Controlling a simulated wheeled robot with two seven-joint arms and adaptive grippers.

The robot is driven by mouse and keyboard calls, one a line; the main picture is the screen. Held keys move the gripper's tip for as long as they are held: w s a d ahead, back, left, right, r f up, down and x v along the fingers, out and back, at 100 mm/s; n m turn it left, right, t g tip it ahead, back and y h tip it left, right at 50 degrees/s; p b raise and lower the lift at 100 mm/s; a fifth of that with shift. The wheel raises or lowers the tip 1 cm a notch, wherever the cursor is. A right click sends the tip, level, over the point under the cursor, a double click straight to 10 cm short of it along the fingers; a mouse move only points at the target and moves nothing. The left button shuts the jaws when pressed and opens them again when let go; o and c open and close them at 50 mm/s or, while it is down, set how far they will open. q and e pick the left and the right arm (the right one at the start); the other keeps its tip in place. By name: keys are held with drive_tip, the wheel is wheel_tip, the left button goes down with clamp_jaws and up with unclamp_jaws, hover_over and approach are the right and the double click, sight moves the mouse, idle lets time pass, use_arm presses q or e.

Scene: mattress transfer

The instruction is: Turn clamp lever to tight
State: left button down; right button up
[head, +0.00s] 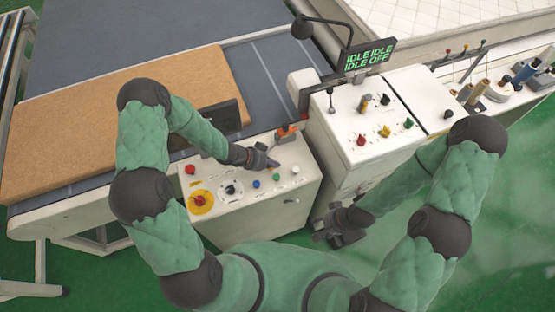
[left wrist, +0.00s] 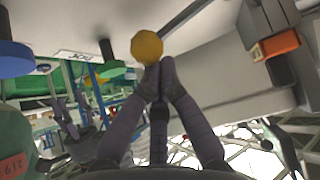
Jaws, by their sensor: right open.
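My left gripper (head: 262,158) is over the back of the white control box (head: 305,195), beside a small orange-and-dark part (head: 287,131). In the left wrist view its two fingertips (left wrist: 159,70) are together, just below a yellow round knob (left wrist: 147,46). A dark rod (left wrist: 185,18) runs up to the right near this knob. I cannot tell whether the fingertips touch the knob, or whether it belongs to the clamp lever. An orange block (left wrist: 278,44) sits on a dark mount to the right. My right gripper (head: 342,228) is open and low, in front of the taller white cabinet.
The control box also carries a red knob on a yellow disc (head: 201,201) and a blue button (head: 256,184). A brown slab (head: 60,140) lies on the grey table to the left.

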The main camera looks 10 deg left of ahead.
sight(263, 172)
use_arm(q)
drive_tip(key=shift+s+a+m, duration=0.1)
drive_tip(key=shift+a+m, duration=0.15)
drive_tip(key=shift+m, duration=0.05)
drive_tip(key=shift+s+a+r+p, duration=0.1)
drive_tip(key=shift+s+a+p, duration=0.45)
drive_tip(key=shift+p, duration=0.6)
drive_tip(key=shift+a+p, duration=0.45)
drive_tip(key=shift+a, duration=0.7)
drive_tip(key=shift+s+a, duration=0.1)
drive_tip(key=shift+a, duration=0.05)
